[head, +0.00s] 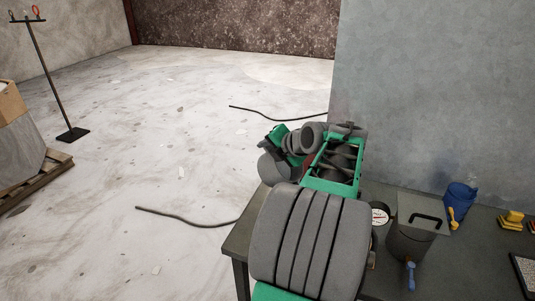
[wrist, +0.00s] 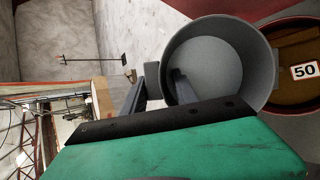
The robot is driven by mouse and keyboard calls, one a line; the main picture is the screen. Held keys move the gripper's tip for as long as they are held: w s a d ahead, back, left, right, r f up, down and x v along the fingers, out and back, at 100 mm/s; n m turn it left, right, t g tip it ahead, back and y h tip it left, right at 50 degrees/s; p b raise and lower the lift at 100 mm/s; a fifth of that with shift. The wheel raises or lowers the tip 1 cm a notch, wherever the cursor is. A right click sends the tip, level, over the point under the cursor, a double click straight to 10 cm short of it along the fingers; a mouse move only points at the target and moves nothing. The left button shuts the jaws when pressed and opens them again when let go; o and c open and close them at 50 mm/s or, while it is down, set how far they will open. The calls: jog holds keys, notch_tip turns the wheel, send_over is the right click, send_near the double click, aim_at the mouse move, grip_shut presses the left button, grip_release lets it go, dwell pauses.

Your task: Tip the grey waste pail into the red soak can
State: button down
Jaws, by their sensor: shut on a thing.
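In the wrist view the grey waste pail (wrist: 243,48) shows its open mouth to the camera; its inside looks plain grey and I see no contents. My gripper (wrist: 165,88) is shut on the pail's rim wall, one finger outside and one inside. The red soak can (wrist: 296,112) is right beside and partly behind the pail, with a red rim, a brown inside and a white label reading 50. The pail covers part of the can. Whether they touch I cannot tell.
The floor at left is mostly open, with a pallet (head: 42,180) and loose hoses (head: 180,216).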

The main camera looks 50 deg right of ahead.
jog(key=shift+s+d+r+t+b, duration=0.25)
jog(key=shift+s+r+t+b, duration=0.6)
jog(key=shift+b, duration=1.15)
jog(key=shift+s+d+r+m+t+b, duration=0.15)
jog(key=shift+s+r+m+t+b, duration=0.3)
jog(key=shift+b, duration=0.8)
jog(key=shift+s+d+r+t+b, duration=0.2)
jog(key=shift+s+t+b, duration=0.45)
jog(key=shift+b, duration=0.6)
jog(key=shift+s+d+r+m+t+b, duration=0.1)
jog(key=shift+s+r+m+t+b, duration=0.35)
jog(key=shift+b, duration=0.8)
jog(key=shift+f, duration=0.1)
dwell(0.8)
notch_tip(320, 180, up, 8)
jog(key=n+g+h+p, duration=0.1)
jog(key=n+g+p, duration=0.2)
jog(key=g, duration=1)
jog(key=p, duration=0.3)
jog(key=shift+n+g+h, duration=0.3)
jog(key=shift+g, duration=0.1)
